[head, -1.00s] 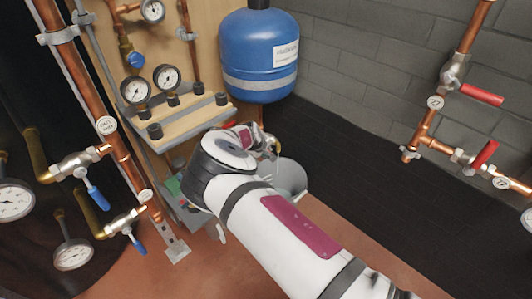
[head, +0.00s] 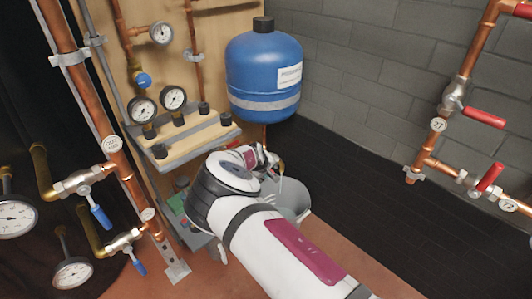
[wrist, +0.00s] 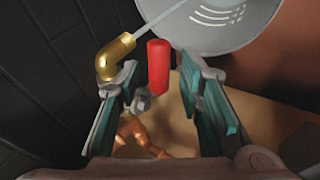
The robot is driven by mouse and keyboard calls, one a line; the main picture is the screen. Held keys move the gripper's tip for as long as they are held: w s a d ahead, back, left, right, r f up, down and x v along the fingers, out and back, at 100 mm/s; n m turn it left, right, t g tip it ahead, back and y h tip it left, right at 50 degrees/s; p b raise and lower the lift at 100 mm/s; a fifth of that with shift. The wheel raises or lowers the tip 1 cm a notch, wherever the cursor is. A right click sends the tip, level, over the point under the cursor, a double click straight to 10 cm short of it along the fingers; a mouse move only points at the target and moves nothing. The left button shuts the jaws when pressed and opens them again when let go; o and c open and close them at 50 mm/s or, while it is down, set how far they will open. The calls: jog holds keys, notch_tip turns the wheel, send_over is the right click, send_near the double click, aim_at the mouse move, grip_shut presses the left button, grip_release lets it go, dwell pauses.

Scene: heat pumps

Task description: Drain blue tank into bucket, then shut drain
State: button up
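The blue tank (head: 264,75) hangs at the wooden panel, with a copper pipe running down from it. The grey bucket (head: 296,203) stands on the floor below, partly hidden by my arm; its rim and slots show in the wrist view (wrist: 215,30). My gripper (wrist: 160,72) is at the drain, its two fingers apart. The red drain handle (wrist: 158,66) lies between them, with a visible gap to the fingers. The brass drain elbow (wrist: 115,55) is beside the left finger. A pale stream (wrist: 160,14) runs from the elbow towards the bucket.
A wooden shelf (head: 190,139) with gauges and black knobs is left of my arm. Copper pipes with blue-handled valves (head: 99,215) stand at the left. Pipes with red-handled valves (head: 484,117) are at the right. The dark floor (head: 365,190) behind the bucket is clear.

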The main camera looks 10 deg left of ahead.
jog(key=shift+t+y+p, duration=0.3)
jog(key=shift+y+p, duration=0.1)
jog(key=shift+p, duration=0.5)
jog(key=shift+w+f+m+t+y+p, duration=0.1)
jog(key=shift+f+m+t+y+p, duration=0.15)
jog(key=shift+m+t+y+p, duration=0.25)
jog(key=shift+f, duration=0.1)
jog(key=shift+p, duration=0.3)
